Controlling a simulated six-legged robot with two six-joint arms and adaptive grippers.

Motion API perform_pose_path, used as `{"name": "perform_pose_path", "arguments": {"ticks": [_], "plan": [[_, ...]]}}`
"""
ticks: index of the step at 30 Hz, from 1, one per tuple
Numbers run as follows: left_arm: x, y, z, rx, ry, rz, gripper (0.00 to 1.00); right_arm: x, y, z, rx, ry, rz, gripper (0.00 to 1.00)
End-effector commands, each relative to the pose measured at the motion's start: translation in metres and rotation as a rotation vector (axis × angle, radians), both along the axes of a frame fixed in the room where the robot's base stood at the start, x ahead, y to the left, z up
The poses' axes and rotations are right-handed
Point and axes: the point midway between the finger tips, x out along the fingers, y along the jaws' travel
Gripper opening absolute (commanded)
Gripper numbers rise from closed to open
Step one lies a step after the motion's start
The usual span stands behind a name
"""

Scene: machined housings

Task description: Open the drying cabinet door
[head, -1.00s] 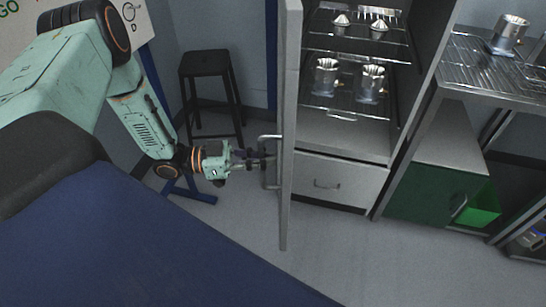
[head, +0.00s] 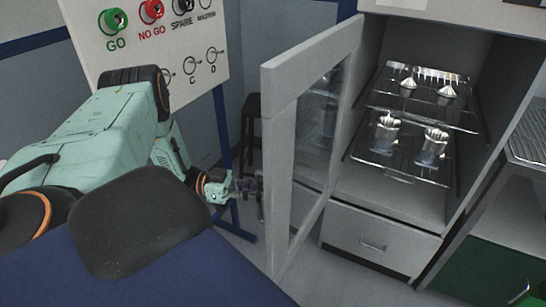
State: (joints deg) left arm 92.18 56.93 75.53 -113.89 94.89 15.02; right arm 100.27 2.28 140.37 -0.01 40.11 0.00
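The drying cabinet (head: 455,210) stands at the right with its front open. Its door (head: 280,180), a grey frame around a glass pane (head: 318,125), stands swung out toward me, and its inner face shows. Wire racks (head: 400,160) inside hold several shiny metal housings (head: 433,147). My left gripper (head: 256,188) is at the outer side of the door, close to its free edge. The door hides the fingertips and the handle, so I cannot tell whether the fingers grip it. My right gripper is not in view.
A closed drawer (head: 382,240) is under the cabinet. A dark stool (head: 251,125) stands behind my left gripper. A metal rack and a green cabinet (head: 485,275) stand at the right.

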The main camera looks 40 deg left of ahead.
Motion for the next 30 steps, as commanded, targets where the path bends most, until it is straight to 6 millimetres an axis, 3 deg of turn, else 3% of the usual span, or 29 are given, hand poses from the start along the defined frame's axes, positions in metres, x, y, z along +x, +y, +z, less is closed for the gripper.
{"name": "perform_pose_path", "arguments": {"ticks": [17, 18, 24, 27, 30], "plan": [[-0.0063, 0.0104, -0.0033, -0.001, 0.011, -0.004, 0.00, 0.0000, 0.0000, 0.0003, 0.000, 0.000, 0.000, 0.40], [-0.0064, 0.0104, -0.0034, 0.000, 0.012, -0.004, 0.10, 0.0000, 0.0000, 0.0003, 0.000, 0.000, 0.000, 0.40], [-0.0050, 0.0107, -0.0024, 0.000, 0.008, -0.002, 0.27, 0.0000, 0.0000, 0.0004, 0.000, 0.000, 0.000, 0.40], [-0.0043, 0.0109, -0.0019, 0.000, 0.006, -0.002, 0.35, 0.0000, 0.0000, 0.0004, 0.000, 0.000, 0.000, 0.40], [-0.0038, 0.0110, -0.0015, 0.000, 0.005, -0.002, 0.35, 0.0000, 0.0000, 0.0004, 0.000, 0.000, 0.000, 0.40]]}}
